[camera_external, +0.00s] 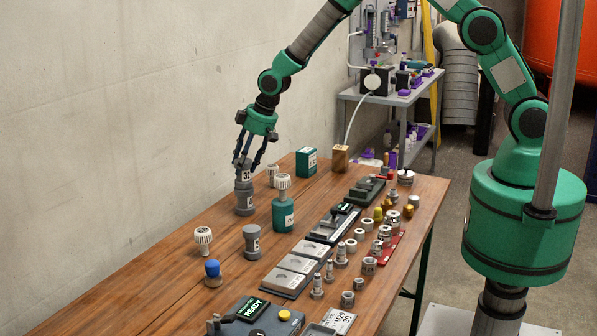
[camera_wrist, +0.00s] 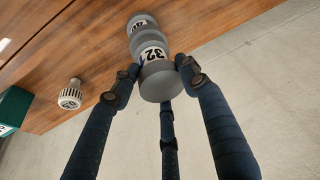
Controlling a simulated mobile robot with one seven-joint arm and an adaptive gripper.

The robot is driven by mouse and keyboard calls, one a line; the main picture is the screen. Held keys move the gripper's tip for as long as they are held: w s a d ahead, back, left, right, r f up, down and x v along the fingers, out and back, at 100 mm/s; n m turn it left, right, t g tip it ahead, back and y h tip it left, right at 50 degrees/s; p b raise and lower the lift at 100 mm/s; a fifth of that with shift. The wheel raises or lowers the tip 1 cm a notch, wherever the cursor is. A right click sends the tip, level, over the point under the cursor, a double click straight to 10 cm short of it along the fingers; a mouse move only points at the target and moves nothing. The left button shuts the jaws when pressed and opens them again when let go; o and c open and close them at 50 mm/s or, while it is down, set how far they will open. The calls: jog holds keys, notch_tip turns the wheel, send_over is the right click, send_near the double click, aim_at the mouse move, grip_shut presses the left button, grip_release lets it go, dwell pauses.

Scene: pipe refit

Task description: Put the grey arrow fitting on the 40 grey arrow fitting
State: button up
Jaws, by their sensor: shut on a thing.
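A grey fitting marked 32 (camera_external: 244,177) is held in my gripper (camera_external: 243,162). The wrist view shows its label and round end (camera_wrist: 157,78) between my fingers (camera_wrist: 155,75). Below it stands the grey fitting marked 40 (camera_external: 244,204), upright on the wooden table. Its label shows partly in the wrist view (camera_wrist: 146,26). The 32 fitting is upright and in line above the 40 fitting. They look in contact, but I cannot tell if it is seated. My gripper is shut on the 32 fitting.
Another grey fitting (camera_external: 252,243) stands nearer on the table (camera_external: 165,288). A white ribbed knob (camera_external: 203,237) and a blue-topped fitting (camera_external: 213,272) stand in front. Trays and small fittings fill the right side.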

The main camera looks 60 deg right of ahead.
jog(key=o, duration=1.3)
jog(key=shift+o, duration=0.2)
jog(key=p+v, duration=0.1)
jog(key=v, duration=1.1)
